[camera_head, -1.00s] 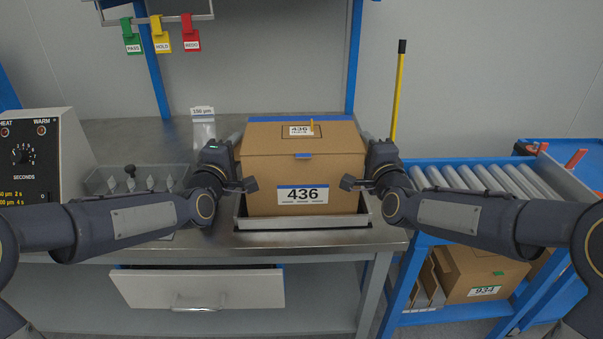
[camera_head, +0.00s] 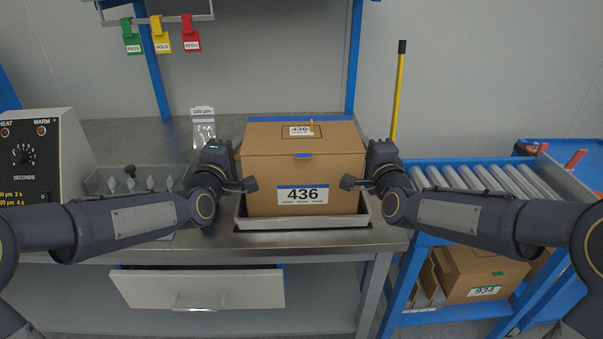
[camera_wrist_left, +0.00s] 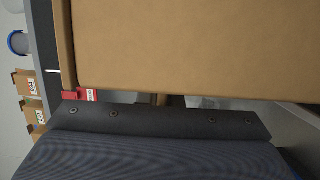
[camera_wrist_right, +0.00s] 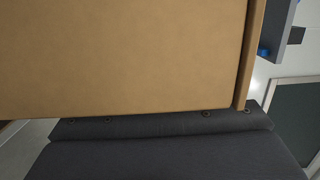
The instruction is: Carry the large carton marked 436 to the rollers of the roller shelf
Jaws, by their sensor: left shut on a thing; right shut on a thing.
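The large carton marked 436 (camera_head: 300,170) stands upright in a shallow metal tray (camera_head: 300,224) on the workbench. My left gripper (camera_head: 238,180) is at its left side and my right gripper (camera_head: 362,180) at its right side, both shut on it. The carton's side fills much of the left wrist view (camera_wrist_left: 190,45) and of the right wrist view (camera_wrist_right: 120,55). The rollers (camera_head: 485,180) of the blue roller shelf (camera_head: 408,270) lie to the right of the bench, partly hidden by my right arm.
Another carton (camera_head: 475,272) sits on the shelf's lower level. A sealer with a dial (camera_head: 38,155) and a bin of small parts (camera_head: 135,180) stand left on the bench. A yellow pole (camera_head: 398,95) rises behind the shelf. An open drawer (camera_head: 200,288) juts out below.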

